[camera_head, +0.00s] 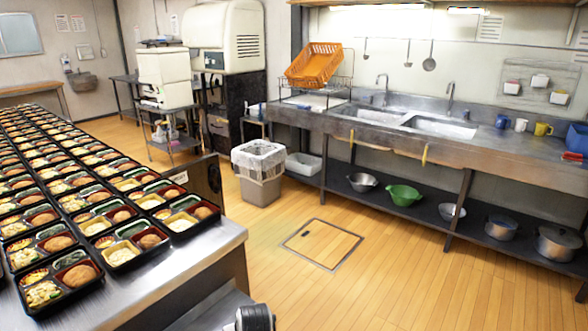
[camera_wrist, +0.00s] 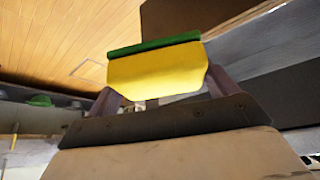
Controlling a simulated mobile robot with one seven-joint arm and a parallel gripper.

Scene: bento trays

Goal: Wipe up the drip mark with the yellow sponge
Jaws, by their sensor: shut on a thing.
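The yellow sponge (camera_wrist: 158,75) with its green scouring side (camera_wrist: 153,47) shows in the wrist view. My gripper (camera_wrist: 162,86) is shut on it, with one finger at each end of the sponge. The sponge is held up off any surface that I can make out, with the wooden floor and a shelf behind it. Neither the sponge nor my gripper's fingers can be seen in the head view. I cannot make out the drip mark in either view.
A steel table (camera_head: 200,250) at left carries rows of filled bento trays (camera_head: 130,245). A bin (camera_head: 259,180) stands near a long sink counter (camera_head: 480,150) with pots on its lower shelf. The wooden floor (camera_head: 400,265) between is clear, with a floor hatch (camera_head: 322,244).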

